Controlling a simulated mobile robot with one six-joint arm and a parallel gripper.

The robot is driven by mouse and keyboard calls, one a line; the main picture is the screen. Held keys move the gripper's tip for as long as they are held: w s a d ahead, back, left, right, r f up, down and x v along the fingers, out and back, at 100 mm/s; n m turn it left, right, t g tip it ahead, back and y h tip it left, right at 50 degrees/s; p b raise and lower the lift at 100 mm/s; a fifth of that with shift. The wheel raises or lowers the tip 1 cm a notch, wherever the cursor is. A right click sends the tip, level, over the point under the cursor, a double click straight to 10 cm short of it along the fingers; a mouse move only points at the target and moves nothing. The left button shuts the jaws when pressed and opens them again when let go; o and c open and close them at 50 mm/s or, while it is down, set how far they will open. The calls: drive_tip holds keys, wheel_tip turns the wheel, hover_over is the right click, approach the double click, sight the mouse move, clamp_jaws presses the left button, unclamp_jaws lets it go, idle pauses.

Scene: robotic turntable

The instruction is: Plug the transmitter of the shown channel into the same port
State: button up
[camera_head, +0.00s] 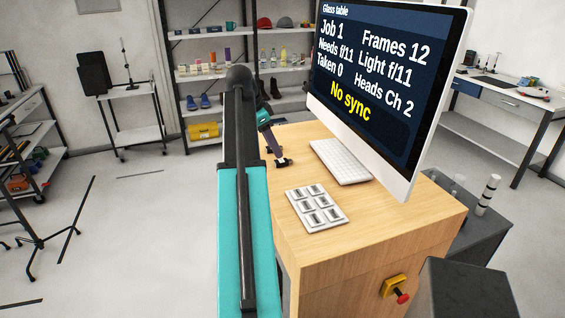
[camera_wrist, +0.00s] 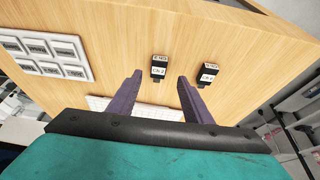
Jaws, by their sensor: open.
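The monitor (camera_head: 382,85) shows "Heads Ch 2" and a yellow "No sync". In the wrist view two small black transmitters with white labels lie on the wooden desk top. The left transmitter (camera_wrist: 159,68) has a label that seems to read Ch 2. The right transmitter (camera_wrist: 209,74) seems to read Ch 4, but the print is small. My gripper (camera_wrist: 160,78) is open and empty. Its purple fingers point at the left transmitter, which shows between and just beyond the tips. In the head view my gripper (camera_head: 276,153) hangs over the desk's far left edge. I cannot make out a port.
A white panel with several labelled blocks (camera_head: 317,207) lies on the desk (camera_head: 385,222). A white keyboard (camera_head: 341,161) lies under the monitor. Shelves stand behind; the floor at left is largely open.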

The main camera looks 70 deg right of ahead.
sight(282, 160)
drive_tip(key=shift+f, duration=0.1)
drive_tip(key=shift+p+x, duration=1.05)
drive_tip(key=shift+x, duration=0.1)
drive_tip(key=shift+p+x, duration=0.5)
drive_tip(key=shift+x, duration=0.9)
drive_tip(key=shift+s, duration=0.1)
drive_tip(key=c, duration=1.1)
drive_tip(key=shift+c, duration=0.2)
drive_tip(key=shift+r, duration=0.25)
